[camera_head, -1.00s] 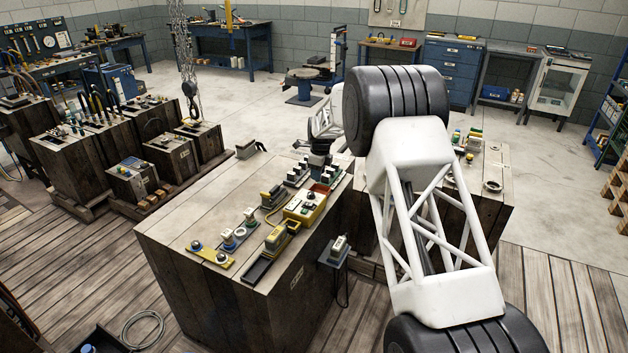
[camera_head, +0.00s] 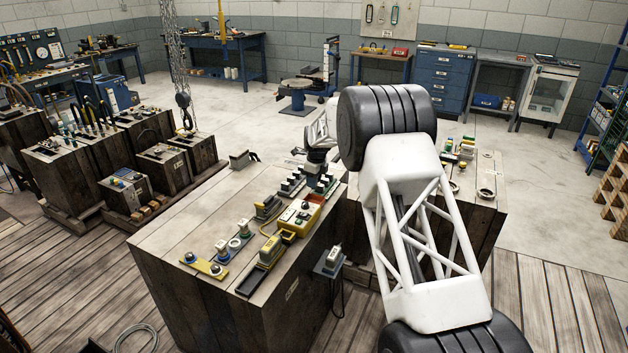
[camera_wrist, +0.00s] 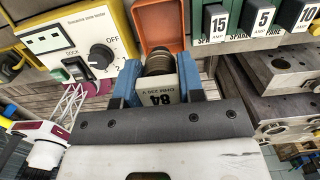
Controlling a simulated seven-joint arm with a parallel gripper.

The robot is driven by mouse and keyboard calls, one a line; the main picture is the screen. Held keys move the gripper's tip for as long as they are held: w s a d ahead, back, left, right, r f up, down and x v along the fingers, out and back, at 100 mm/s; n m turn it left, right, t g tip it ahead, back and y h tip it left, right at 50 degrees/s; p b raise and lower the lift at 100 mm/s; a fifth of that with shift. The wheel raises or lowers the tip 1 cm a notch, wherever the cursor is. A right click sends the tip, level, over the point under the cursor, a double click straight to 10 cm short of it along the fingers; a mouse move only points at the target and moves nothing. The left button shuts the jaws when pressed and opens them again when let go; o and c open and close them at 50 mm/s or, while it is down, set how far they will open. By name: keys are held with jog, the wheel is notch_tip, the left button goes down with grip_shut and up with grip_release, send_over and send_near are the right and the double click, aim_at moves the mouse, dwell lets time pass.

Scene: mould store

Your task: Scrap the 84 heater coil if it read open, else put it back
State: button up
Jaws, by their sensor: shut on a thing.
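In the wrist view, my gripper (camera_wrist: 160,79) has its blue fingers shut on the heater coil (camera_wrist: 157,63). The coil has a dark ribbed top and a pale block marked "84" and "OHM 230 V". An open orange box (camera_wrist: 161,31) lies just beyond the coil; I cannot tell if they touch. The yellow zone tester (camera_wrist: 75,45) is to the left, with a knob near OFF, a dock and two small windows I cannot read. In the head view, the tester (camera_head: 303,214) sits on the wooden bench block, and my wrist is above its far right side; the coil is not clear there.
Spare blocks (camera_wrist: 263,18) marked 15, 5 and 10 stand on a green rack to the right. Steel mould plates (camera_wrist: 287,70) lie below them. A yellow strip (camera_head: 204,267) and other small parts sit on the bench (camera_head: 185,225), whose left part is mostly bare.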

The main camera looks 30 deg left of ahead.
aim_at(314, 195)
jog(key=shift+f, duration=3.7)
jog(key=o, duration=1)
jog(key=shift+c, duration=0.7)
